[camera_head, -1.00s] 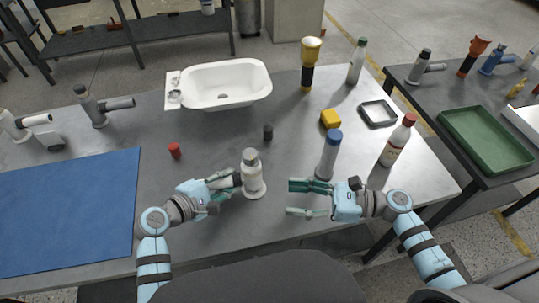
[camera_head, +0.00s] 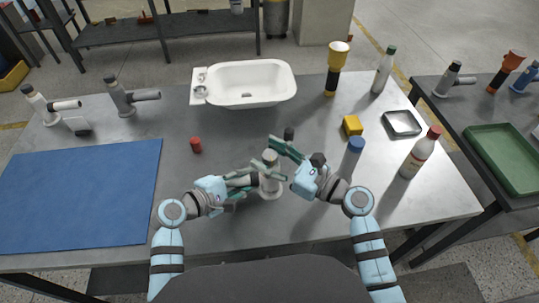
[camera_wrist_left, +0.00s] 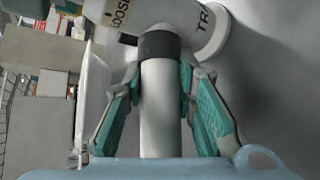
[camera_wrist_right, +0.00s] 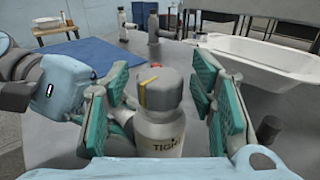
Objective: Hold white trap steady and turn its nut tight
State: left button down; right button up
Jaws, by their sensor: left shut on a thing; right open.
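The white trap (camera_head: 268,187) stands upright on the grey table, partly hidden by my grippers. In the left wrist view its white side pipe (camera_wrist_left: 160,110) meets the body at a dark collar (camera_wrist_left: 160,43). My left gripper (camera_head: 252,182) is shut on this pipe, a finger on each side. The trap's grey nut (camera_wrist_right: 160,92), with a yellow mark, sits on top, above the printed body (camera_wrist_right: 160,136). My right gripper (camera_head: 275,160) is open at the nut. In the right wrist view its fingers stand on both sides of the nut, with gaps.
A blue-capped bottle (camera_head: 352,158) stands close to the right of my right gripper. A small dark cylinder (camera_head: 289,134) is just behind it, and a red cap (camera_head: 196,145) lies left. A white basin (camera_head: 245,84) is at the back. The blue mat (camera_head: 80,195) is clear.

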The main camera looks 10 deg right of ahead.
jog(key=c, duration=1.2)
jog(key=n+g+y, duration=0.1)
jog(key=n+g, duration=0.1)
jog(key=g, duration=0.1)
jog(key=n+g+y, duration=0.2)
jog(key=g, duration=0.1)
jog(key=shift+d+n+y, duration=0.1)
jog(key=shift+n+y, duration=0.2)
jog(key=o, duration=1.2)
jog(key=v, duration=1.2)
